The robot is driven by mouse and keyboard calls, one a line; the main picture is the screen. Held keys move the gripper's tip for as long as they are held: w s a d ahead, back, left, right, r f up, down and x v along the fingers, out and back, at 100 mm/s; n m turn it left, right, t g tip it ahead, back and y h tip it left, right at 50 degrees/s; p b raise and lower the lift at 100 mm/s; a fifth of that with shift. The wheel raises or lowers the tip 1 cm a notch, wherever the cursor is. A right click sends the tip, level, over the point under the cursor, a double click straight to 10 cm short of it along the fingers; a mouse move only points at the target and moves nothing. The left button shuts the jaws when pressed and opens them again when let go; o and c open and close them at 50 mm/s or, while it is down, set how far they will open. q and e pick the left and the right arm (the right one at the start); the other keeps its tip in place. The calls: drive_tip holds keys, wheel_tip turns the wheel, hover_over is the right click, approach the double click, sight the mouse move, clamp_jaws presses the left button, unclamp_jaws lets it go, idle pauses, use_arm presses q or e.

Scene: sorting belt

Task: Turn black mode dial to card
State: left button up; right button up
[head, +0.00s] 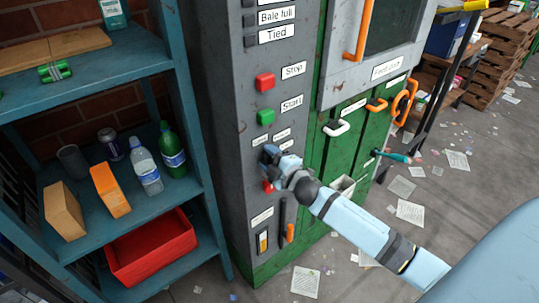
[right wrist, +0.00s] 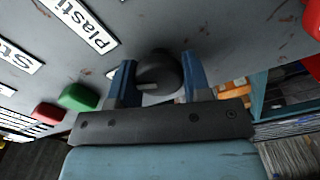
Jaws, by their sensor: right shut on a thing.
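The black mode dial (right wrist: 160,72) is on the grey control panel, between the two blue fingers of my right gripper (right wrist: 160,82) in the right wrist view. A pale pointer mark shows on its rim, on the left side in that view. A white label starting "Plasti" (right wrist: 82,22) is near the dial; the card label cannot be made out. In the head view my right gripper (head: 272,156) is against the panel below the green button and hides the dial. The right gripper is shut on the dial. My left gripper is not in view.
A red Stop button (head: 265,82) and a green Start button (head: 266,116) are above the gripper. A red part (head: 268,186) shows just below it. Green doors with handles (head: 337,127) are to the right. A blue shelf (head: 92,222) with bottles and a red bin (head: 152,250) stands left.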

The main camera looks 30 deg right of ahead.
drive_tip(key=n, duration=0.3)
drive_tip(key=shift+n+p, duration=0.3)
drive_tip(key=shift+n, duration=0.1)
idle(0.4)
drive_tip(key=o, duration=0.9)
drive_tip(key=shift+s+f, duration=0.1)
